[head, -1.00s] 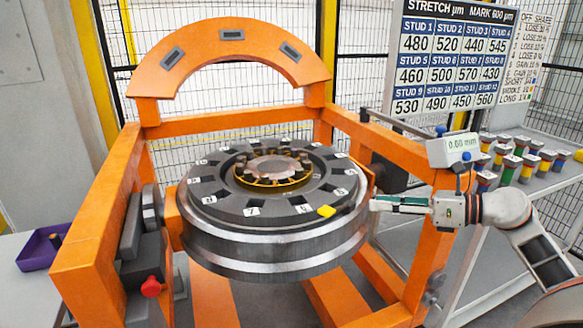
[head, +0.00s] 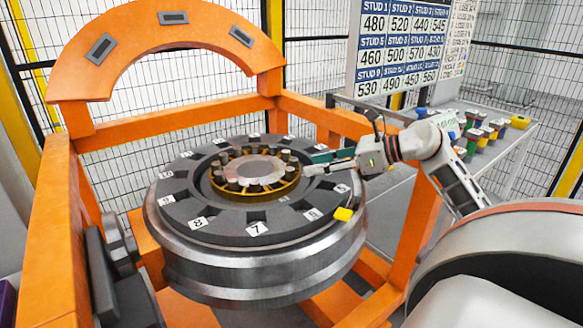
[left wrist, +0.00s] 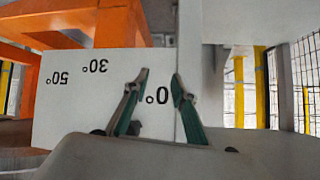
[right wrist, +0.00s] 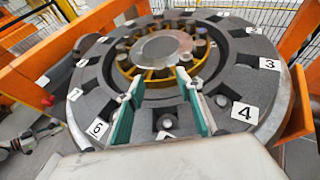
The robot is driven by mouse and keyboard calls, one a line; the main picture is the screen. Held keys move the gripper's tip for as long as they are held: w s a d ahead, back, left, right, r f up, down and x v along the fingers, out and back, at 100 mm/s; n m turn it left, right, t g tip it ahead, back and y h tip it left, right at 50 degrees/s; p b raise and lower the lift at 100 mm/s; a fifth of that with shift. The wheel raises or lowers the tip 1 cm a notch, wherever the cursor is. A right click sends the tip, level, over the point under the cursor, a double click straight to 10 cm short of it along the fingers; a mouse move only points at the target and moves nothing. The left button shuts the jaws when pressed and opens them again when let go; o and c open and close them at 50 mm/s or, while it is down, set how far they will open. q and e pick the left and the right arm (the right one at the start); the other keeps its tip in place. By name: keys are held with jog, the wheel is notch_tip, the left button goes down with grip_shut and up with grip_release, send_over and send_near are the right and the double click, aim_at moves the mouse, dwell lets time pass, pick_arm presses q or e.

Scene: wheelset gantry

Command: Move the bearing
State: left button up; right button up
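My right gripper (head: 316,163) is over the right side of this ring. My left gripper (left wrist: 160,76) is open and empty before a white plate with angle marks (left wrist: 75,105).
An orange gantry frame (head: 60,220) with an arch surrounds the wheel. A yellow block (head: 343,214) lies on the wheel's rim. A side table at right carries several coloured cylinders (head: 475,140). A stretch chart (head: 405,45) stands behind, before mesh fencing.

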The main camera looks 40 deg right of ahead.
aim_at(293, 169)
jog(key=shift+x, duration=3.1)
grip_shut()
